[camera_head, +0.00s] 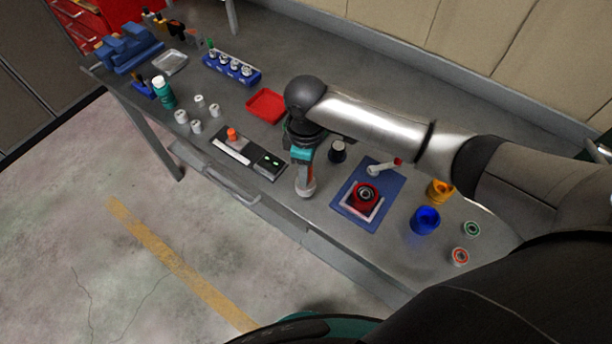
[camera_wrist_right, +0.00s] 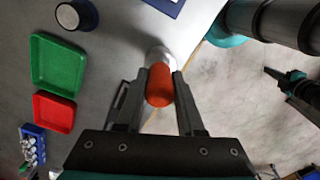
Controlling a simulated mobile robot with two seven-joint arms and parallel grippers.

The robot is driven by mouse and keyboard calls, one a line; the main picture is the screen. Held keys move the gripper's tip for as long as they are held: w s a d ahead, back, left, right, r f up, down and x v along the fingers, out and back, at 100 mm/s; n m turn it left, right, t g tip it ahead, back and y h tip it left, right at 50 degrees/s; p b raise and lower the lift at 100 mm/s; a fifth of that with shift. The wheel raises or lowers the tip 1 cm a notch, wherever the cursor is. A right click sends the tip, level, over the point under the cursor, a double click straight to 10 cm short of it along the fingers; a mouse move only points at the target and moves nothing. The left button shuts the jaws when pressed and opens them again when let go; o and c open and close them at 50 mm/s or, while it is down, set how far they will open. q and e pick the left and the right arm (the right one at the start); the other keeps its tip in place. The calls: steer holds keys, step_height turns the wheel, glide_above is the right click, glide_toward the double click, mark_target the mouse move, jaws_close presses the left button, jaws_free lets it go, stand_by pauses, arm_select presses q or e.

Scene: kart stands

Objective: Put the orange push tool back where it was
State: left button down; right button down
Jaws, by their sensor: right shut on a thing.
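The orange push tool (camera_wrist_right: 159,86) is between the two fingers of my right gripper (camera_wrist_right: 155,100) in the right wrist view. Its round pale end (camera_wrist_right: 158,55) points away from the gripper. In the head view my right gripper (camera_head: 303,158) points down, shut on the tool, near the front edge of the table. The tool's pale end (camera_head: 306,189) shows below the fingers; I cannot tell whether it touches the table. What looks like my left gripper (camera_wrist_right: 282,77) is small at the right of the wrist view, its jaws unclear.
The metal table (camera_head: 330,220) holds a blue mat (camera_head: 386,195) with a red part (camera_head: 364,194), a black-rimmed cup (camera_head: 338,151), a black-and-white device (camera_head: 266,164), a red tray (camera_head: 267,105) and a blue cup (camera_head: 426,220). A green tray (camera_wrist_right: 57,64) shows in the wrist view.

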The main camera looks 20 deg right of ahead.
steer(key=shift+f, duration=1.6)
steer(key=shift+f, duration=0.1)
steer(key=c, duration=0.5)
jaws_free()
step_height(320, 180, up, 12)
steer(key=shift+r+p, duration=0.15)
steer(key=shift+p, duration=0.4)
